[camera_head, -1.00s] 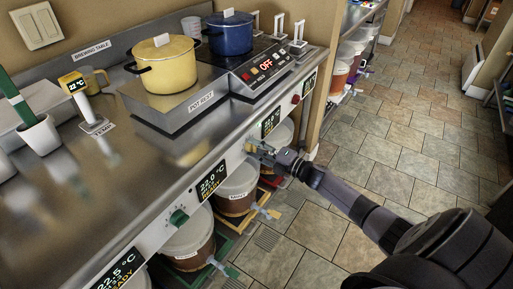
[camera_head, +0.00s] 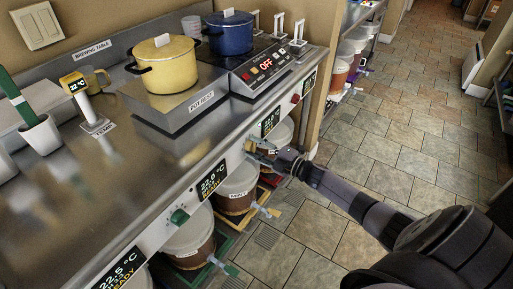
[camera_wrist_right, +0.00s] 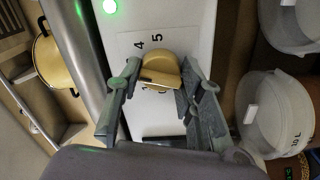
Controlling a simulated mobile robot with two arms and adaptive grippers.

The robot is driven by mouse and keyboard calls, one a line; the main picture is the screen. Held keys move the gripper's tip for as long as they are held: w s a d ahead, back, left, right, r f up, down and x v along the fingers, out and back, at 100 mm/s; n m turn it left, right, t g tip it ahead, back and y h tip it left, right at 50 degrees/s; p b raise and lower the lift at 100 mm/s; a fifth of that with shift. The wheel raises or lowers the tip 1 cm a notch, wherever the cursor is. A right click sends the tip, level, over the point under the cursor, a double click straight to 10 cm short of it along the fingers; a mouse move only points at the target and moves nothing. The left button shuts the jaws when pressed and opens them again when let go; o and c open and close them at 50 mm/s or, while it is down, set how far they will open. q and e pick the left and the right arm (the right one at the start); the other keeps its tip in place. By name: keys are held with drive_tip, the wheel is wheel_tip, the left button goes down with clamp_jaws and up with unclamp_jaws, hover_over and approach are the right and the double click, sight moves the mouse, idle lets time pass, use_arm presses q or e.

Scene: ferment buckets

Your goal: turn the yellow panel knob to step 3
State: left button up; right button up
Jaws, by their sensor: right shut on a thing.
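The yellow knob (camera_wrist_right: 160,68) sits on the white panel (camera_wrist_right: 140,25) in the right wrist view. My right gripper (camera_wrist_right: 157,84) is shut on it, one finger at each side. The printed numbers 4 and 5 show beside the knob; the other marks are mostly hidden by the knob and fingers. In the head view my right gripper (camera_head: 261,149) is at the front panel of the table, and the knob is small and largely covered there. My left gripper is not in view.
A green knob (camera_head: 179,217) and temperature displays (camera_head: 212,180) line the table front. Buckets (camera_head: 237,187) with taps stand below. A yellow pot (camera_head: 164,66) and a blue pot (camera_head: 229,33) stand on top. The tiled floor (camera_head: 400,130) is clear.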

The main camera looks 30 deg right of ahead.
drive_tip(key=shift+f, duration=0.1)
drive_tip(key=o, duration=1.2)
drive_tip(key=shift+c, duration=0.2)
drive_tip(key=v, duration=1.2)
